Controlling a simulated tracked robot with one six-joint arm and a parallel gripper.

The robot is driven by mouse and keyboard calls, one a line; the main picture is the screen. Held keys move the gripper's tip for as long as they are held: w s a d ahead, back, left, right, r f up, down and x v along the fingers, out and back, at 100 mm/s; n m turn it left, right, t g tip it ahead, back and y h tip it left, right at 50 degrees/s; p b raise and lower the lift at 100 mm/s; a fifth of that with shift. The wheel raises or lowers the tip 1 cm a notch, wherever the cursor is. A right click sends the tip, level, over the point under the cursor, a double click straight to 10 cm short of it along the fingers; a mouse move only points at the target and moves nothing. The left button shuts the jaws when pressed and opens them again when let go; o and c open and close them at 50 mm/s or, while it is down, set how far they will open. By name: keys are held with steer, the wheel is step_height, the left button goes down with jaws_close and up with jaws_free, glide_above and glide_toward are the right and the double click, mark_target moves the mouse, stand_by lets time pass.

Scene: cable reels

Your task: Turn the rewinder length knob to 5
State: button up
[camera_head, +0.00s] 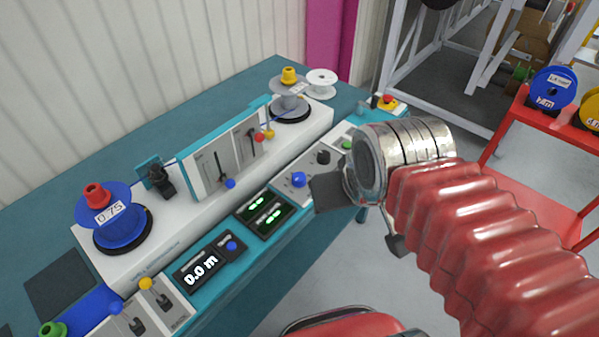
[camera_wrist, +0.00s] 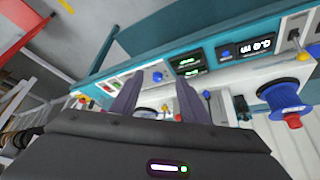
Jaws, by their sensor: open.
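The rewinder console (camera_head: 205,285) runs along the bench with its panels facing me. A blue knob (camera_head: 298,180) and a black knob (camera_head: 323,157) sit on the grey panel right of the green displays (camera_head: 264,211). Another small blue knob (camera_head: 231,245) is beside the "0.0 m" display (camera_head: 196,272). I cannot read the labels or settings, so I cannot tell which is the length knob. My gripper (camera_head: 362,217) is open and empty, right of the grey panel. In the wrist view my gripper (camera_wrist: 158,88) has its fingers spread, with a blue knob (camera_wrist: 157,76) showing between them.
A blue reel marked 0.75 (camera_head: 103,230) and a grey reel (camera_head: 290,95) stand on the white machine. A lever panel (camera_head: 222,155) rises between them. A red emergency button (camera_head: 387,100) is at the far end. A red rack (camera_head: 500,150) with reels stands right.

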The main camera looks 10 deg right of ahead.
steer(key=shift+o, duration=0.8)
steer(key=shift+w+r, duration=0.1)
steer(key=shift+w, duration=0.15)
steer(key=w+n+g, duration=0.1)
steer(key=w, duration=0.3)
steer(key=w+n+g, duration=0.1)
steer(key=w+n, duration=0.1)
steer(key=w, duration=0.2)
steer(key=w+n, duration=0.1)
steer(key=w, duration=0.3)
steer(key=shift+w+a+r+g, duration=0.2)
steer(key=shift+a+r+g, duration=0.05)
steer(key=shift+g, duration=0.15)
steer(key=n+g, duration=0.3)
steer(key=n, duration=0.2)
glide_above(299, 176)
step_height(299, 176, down, 9)
steer(key=shift+r, duration=0.2)
steer(key=shift+f, duration=0.1)
step_height(299, 176, down, 14)
steer(key=shift+r, duration=0.2)
